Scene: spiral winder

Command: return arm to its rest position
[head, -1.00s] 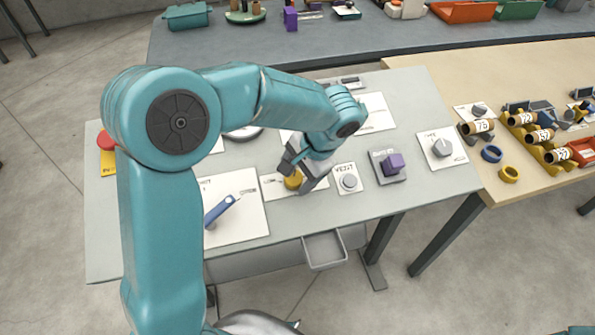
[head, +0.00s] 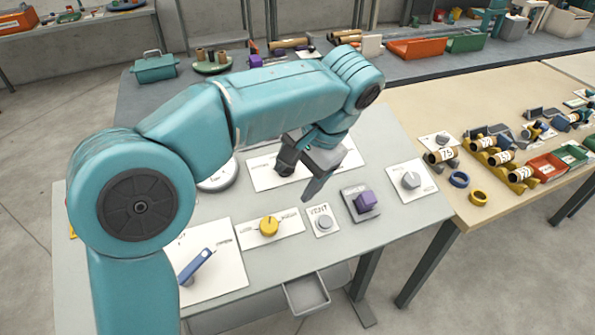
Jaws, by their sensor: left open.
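My left arm (head: 262,104) is teal and comes in from the left, reaching over the grey control table (head: 235,284). My left gripper (head: 297,185) is open and empty, pointing down above the back middle of the table. It is apart from the yellow knob (head: 269,226), which sits on a white plate nearer the front. A grey vent button (head: 323,222) and a purple block-shaped control (head: 365,201) are to the right of the knob. My right gripper is out of view.
A grey dial (head: 411,180) is at the right. A wooden table (head: 420,110) with labelled rolls adjoins on the right. An open grey drawer (head: 306,294) juts out below the front edge.

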